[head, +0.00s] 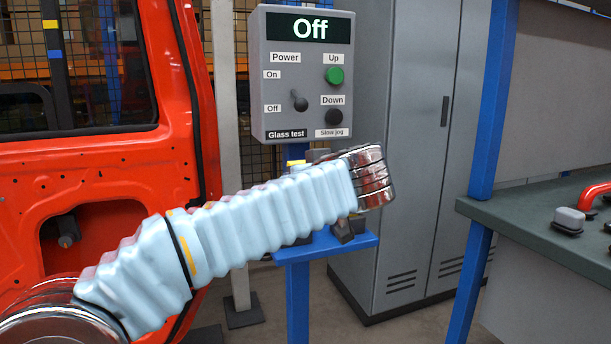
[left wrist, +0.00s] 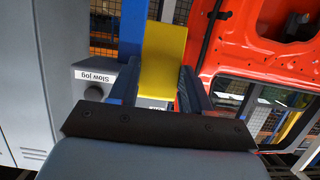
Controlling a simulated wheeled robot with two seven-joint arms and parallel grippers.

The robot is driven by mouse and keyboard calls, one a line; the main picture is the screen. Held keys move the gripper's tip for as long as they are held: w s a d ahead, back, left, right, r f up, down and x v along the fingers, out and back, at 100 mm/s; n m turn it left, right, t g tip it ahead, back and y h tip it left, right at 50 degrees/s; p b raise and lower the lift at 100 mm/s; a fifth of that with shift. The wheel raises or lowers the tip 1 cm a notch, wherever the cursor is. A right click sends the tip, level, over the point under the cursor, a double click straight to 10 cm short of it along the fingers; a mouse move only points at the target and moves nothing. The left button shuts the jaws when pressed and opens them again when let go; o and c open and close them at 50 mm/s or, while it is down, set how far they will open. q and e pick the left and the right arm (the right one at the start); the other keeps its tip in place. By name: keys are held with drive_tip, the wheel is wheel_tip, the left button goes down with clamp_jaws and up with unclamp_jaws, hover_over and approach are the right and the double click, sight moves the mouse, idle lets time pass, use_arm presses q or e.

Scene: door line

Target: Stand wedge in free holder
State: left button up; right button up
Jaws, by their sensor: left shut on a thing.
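A yellow wedge (left wrist: 164,48) shows in the left wrist view between the two fingers of my left gripper (left wrist: 161,75), which is shut on it. The wedge's far end sticks out beyond the fingertips. In the head view my left arm reaches across from the left to the small blue stand below the control box. I cannot make out any holder in either view. My right gripper is not in view.
The grey control box (head: 306,102) reads "Off". The blue stand (head: 368,242) has a small flat top. A red car door (head: 95,185) is at left, a grey cabinet (head: 405,130) behind, and a workbench (head: 515,210) with a grey block (head: 569,217) at right.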

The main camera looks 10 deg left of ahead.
use_arm(q)
wheel_tip(320, 180, down, 6)
drive_tip(key=w+a+b, duration=0.2)
drive_tip(key=w+b, duration=0.1)
drive_tip(key=shift+r, duration=0.25)
drive_tip(key=shift+b, duration=0.55)
idle(1.3)
drive_tip(key=shift+f, duration=0.15)
drive_tip(key=shift+f+b, duration=0.3)
drive_tip(key=shift+b, duration=0.2)
drive_tip(key=shift+f+b, duration=1.85)
drive_tip(key=shift+b, duration=0.15)
